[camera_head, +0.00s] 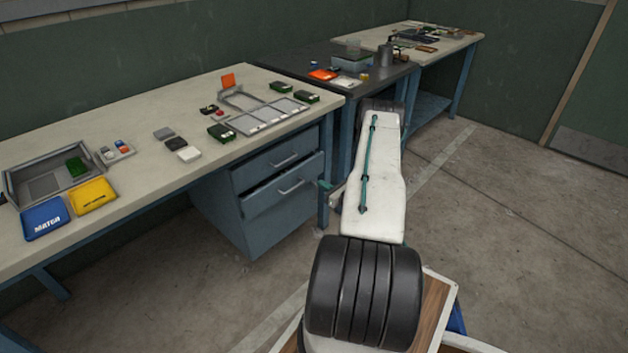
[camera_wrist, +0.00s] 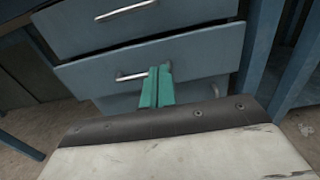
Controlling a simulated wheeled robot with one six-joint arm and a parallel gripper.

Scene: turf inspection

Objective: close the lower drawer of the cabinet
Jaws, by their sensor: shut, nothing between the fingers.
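The blue-grey cabinet (camera_head: 222,212) stands under the near workbench. Its lower drawer (camera_head: 262,202) sticks out a little, with a dark gap above its front edge. The upper drawer (camera_head: 250,174) sits further back. In the wrist view the lower drawer (camera_wrist: 210,62) spans the middle, with its metal handle (camera_wrist: 130,77) partly behind my fingers. My gripper (camera_wrist: 157,72) has teal fingers held together and empty, in front of the drawer face just right of the handle's middle. I cannot tell whether they touch it. In the head view my gripper (camera_head: 325,185) shows small at the drawer's right end.
The workbench top (camera_head: 140,190) holds trays, a grey frame and several small boxes. A blue bench leg (camera_head: 326,165) stands right of the cabinet. A darker table (camera_head: 300,62) adjoins behind. Open concrete floor (camera_head: 520,240) lies to the right.

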